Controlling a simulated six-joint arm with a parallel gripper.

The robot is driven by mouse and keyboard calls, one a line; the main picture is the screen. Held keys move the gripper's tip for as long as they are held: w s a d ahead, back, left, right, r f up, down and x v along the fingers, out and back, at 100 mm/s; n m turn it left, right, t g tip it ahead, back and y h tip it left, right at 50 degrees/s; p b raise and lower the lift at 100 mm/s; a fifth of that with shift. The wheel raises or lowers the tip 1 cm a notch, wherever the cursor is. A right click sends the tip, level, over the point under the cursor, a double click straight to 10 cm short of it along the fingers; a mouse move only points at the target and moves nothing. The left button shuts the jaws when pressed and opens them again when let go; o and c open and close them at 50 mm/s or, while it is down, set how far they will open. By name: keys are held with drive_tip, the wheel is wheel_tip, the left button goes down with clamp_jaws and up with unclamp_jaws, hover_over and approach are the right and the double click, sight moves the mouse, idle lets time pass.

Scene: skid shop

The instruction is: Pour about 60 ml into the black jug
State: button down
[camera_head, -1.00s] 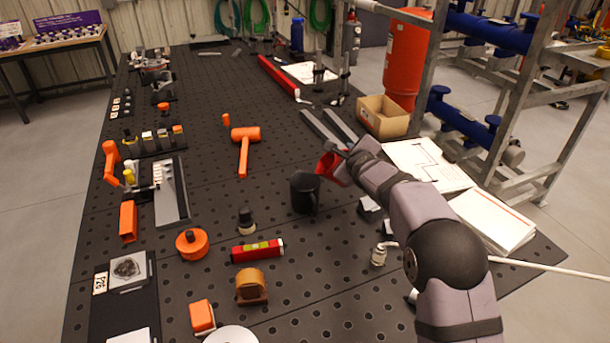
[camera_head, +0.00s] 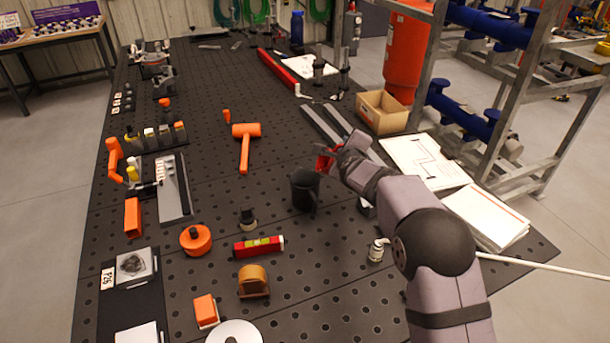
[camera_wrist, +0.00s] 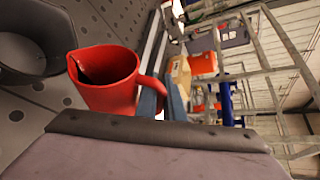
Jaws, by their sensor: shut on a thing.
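The black jug (camera_head: 305,191) stands upright on the dark perforated bench, left of my gripper. Its dark round body also shows at the left edge of the wrist view (camera_wrist: 30,45). My gripper (camera_head: 339,157) is shut on a red jug (camera_head: 324,158) and holds it above the bench, just beyond and right of the black jug's rim. In the wrist view the red jug (camera_wrist: 108,82) looks tilted, with its handle on the right. Its inside is dark, and I cannot make out a liquid level or a stream. The fingertips are mostly hidden.
An orange mallet (camera_head: 245,148) lies left of the black jug. A cardboard box (camera_head: 383,112) and papers (camera_head: 428,161) lie to the right. The bench between mallet and black jug is clear.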

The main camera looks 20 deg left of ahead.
drive_tip(key=shift+s+a+r+n+p, duration=0.15)
drive_tip(key=shift+r+n+p, duration=0.25)
drive_tip(key=shift+p, duration=0.4)
drive_tip(key=shift+s+a+r+n+t+h+p, duration=0.15)
drive_tip(key=shift+a+r+n+t+h+p, duration=0.15)
drive_tip(key=shift+p, duration=0.6)
drive_tip(key=shift+s+a+r+n+t+h+p, duration=0.15)
drive_tip(key=shift+r+p, duration=0.25)
drive_tip(key=shift+p, duration=0.45)
drive_tip(key=shift+s+a+r+n+p, duration=0.25)
drive_tip(key=shift+s+a+n+p, duration=0.1)
drive_tip(key=shift+a+p, duration=0.25)
drive_tip(key=d+f+b, duration=0.1)
drive_tip(key=b, duration=0.1)
drive_tip(key=w+f+m+b, duration=0.1)
drive_tip(key=b, duration=0.1)
drive_tip(key=shift+d, duration=0.4)
drive_tip(key=shift+w+d+f+m+y+b, duration=0.2)
drive_tip(key=shift+m+y+b, duration=0.1)
drive_tip(key=shift+b, duration=0.25)
drive_tip(key=shift+w+d+f+m+g+y+b, duration=0.3)
drive_tip(key=shift+f+m+b, duration=0.35)
drive_tip(key=shift+b, duration=0.75)
drive_tip(key=shift+w+d+f+m+g+y+b, duration=0.15)
drive_tip(key=shift+d+f+m+g+y+b, duration=0.35)
drive_tip(key=shift+b, duration=0.95)
drive_tip(key=shift+w+d+f+m+g+y+b, duration=0.15)
drive_tip(key=shift+f+m+g+b, duration=0.35)
drive_tip(key=shift+f+b, duration=0.65)
drive_tip(key=shift+r, duration=0.3)
